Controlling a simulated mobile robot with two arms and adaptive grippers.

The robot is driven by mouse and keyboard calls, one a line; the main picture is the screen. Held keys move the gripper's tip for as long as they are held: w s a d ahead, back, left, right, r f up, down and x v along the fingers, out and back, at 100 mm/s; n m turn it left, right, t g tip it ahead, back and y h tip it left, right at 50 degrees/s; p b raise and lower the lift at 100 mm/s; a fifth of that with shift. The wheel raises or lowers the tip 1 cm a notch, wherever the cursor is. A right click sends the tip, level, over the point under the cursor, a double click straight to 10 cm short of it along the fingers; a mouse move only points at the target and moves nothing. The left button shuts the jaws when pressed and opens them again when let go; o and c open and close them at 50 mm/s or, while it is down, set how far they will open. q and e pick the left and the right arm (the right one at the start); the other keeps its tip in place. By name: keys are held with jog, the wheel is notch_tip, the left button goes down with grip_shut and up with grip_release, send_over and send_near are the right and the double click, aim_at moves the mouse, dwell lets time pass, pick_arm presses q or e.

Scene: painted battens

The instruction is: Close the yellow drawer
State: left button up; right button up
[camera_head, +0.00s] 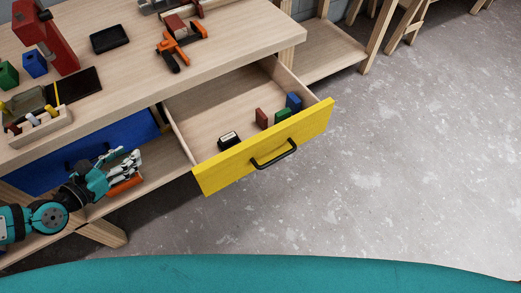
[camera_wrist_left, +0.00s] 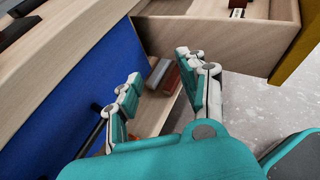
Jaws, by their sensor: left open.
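The yellow drawer (camera_head: 262,147) stands pulled well out from under the workbench in the head view. Its front has a black bar handle (camera_head: 274,155). My left gripper (camera_head: 130,160) is open and empty, left of the drawer and in front of the blue drawer. In the left wrist view the open fingers (camera_wrist_left: 162,72) point toward the drawer's wooden side (camera_wrist_left: 215,42), apart from it. The yellow front (camera_wrist_left: 302,55) shows at the right edge. My right gripper is not in view.
The blue drawer (camera_head: 85,150) is to the left, under the worktop (camera_head: 110,75). An orange item (camera_head: 125,185) lies on the lower shelf beneath my left gripper. The worktop holds an orange clamp (camera_head: 180,45), a red tool and a tray. Grey floor (camera_head: 400,170) is clear at right.

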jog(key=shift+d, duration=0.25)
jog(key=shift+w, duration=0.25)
